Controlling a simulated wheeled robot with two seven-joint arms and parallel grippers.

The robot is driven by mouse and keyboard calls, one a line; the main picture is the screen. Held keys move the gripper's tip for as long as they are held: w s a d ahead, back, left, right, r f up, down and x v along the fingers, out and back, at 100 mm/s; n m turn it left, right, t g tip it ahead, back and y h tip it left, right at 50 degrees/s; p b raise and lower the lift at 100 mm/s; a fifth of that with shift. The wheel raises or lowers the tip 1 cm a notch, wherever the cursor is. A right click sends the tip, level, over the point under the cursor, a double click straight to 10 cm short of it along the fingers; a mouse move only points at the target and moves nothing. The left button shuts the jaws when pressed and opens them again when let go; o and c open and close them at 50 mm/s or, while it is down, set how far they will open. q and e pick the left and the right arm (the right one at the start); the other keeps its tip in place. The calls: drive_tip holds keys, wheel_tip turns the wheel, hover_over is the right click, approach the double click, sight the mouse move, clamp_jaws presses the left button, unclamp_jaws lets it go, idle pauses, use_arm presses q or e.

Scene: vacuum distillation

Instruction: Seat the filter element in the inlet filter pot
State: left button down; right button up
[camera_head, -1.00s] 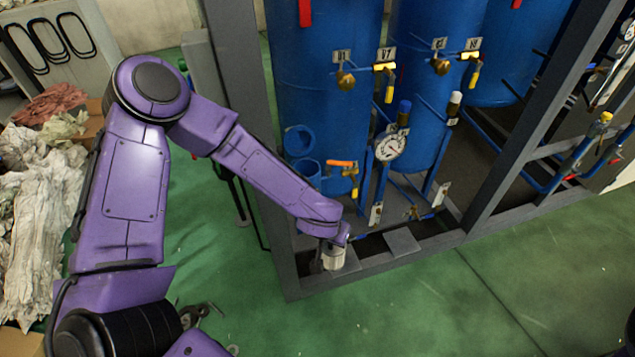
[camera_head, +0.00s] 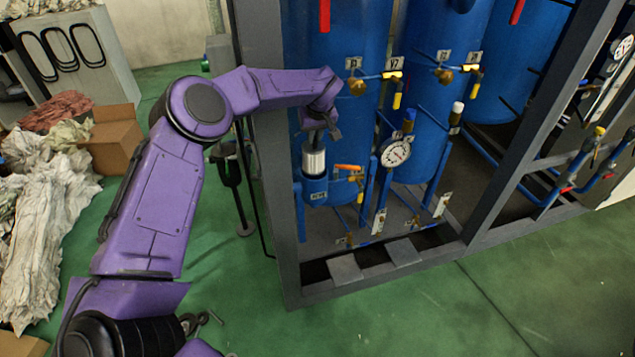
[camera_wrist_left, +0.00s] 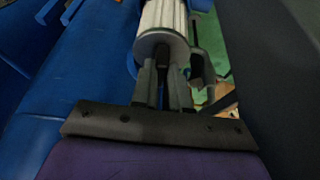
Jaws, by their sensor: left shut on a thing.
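The filter element (camera_head: 314,160) is a pale ribbed cylinder with a grey end cap. It stands roughly upright at the mouth of the blue inlet filter pot (camera_head: 316,188), at the left of the skid. I cannot tell how far its lower end is inside the pot. My left gripper (camera_head: 318,136) is above the pot, shut on the top of the element. In the left wrist view the gripper's fingers (camera_wrist_left: 165,85) meet the element's end cap, and the ribbed body (camera_wrist_left: 163,18) extends away from them. The pot's inside is hidden. My right gripper is not in view.
A grey frame post (camera_head: 262,150) stands just left of the pot. An orange-handled valve (camera_head: 348,168) and a pressure gauge (camera_head: 396,153) are to its right. A blue tank (camera_head: 345,60) rises behind. Grey plates (camera_head: 345,269) lie along the frame's base; green floor is clear in front.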

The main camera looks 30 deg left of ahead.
sight(315, 157)
use_arm(q)
drive_tip(key=f+p, duration=0.1)
drive_tip(key=f, duration=0.7)
drive_tip(key=shift+w+f, duration=0.15)
drive_tip(key=shift+w, duration=0.05)
drive_tip(key=shift+w+a+f, duration=0.1)
drive_tip(key=shift+w+f, duration=0.05)
drive_tip(key=c, duration=1.1)
unclamp_jaws()
drive_tip(key=b+v, duration=0.1)
drive_tip(key=v, duration=1.1)
